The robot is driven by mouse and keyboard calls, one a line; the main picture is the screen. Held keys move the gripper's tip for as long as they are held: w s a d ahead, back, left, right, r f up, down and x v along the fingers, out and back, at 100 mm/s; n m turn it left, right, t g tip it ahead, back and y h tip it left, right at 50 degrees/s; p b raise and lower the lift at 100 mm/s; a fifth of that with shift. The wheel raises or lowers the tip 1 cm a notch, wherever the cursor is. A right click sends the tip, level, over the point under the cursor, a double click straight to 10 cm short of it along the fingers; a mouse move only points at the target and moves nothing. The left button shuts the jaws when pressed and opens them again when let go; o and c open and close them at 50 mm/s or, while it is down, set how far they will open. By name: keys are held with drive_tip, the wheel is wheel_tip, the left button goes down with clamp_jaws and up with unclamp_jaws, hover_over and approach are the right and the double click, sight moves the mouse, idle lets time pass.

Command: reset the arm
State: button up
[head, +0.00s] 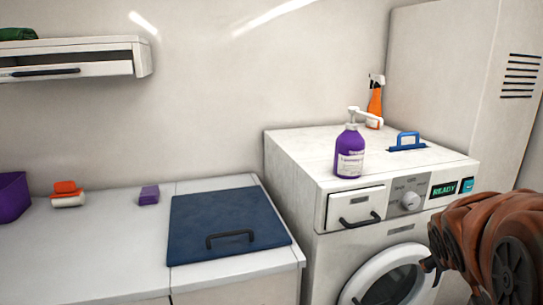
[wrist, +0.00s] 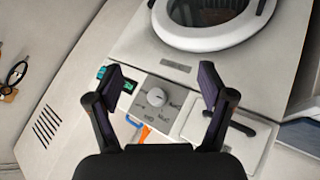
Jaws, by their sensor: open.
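My gripper (wrist: 163,80) is open and empty in the wrist view, with its two dark fingers spread apart. Between and beyond them is the washing machine's control panel with a round knob (wrist: 156,97). The panel appears upside down there, with the round door (wrist: 212,40) above it. In the head view my orange-brown arm is at the lower right, in front of the washing machine (head: 310,165). I cannot make out the jaws in the head view.
The machine's door (head: 385,280) looks closed. A blue lid (head: 220,215) lies on the left counter (head: 90,250). A tall cabinet (head: 450,60) stands at right.

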drive_tip(key=s+a+f+g+y+p, duration=0.3)
drive_tip(key=s+a+g+y+p, duration=0.3)
drive_tip(key=s+a, duration=1.5)
drive_tip(key=s+g, duration=0.2)
drive_tip(key=s, duration=0.1)
drive_tip(key=shift+a+f+g+p, duration=0.2)
drive_tip(key=shift+a+g+p, duration=0.1)
drive_tip(key=shift+a+p, duration=0.1)
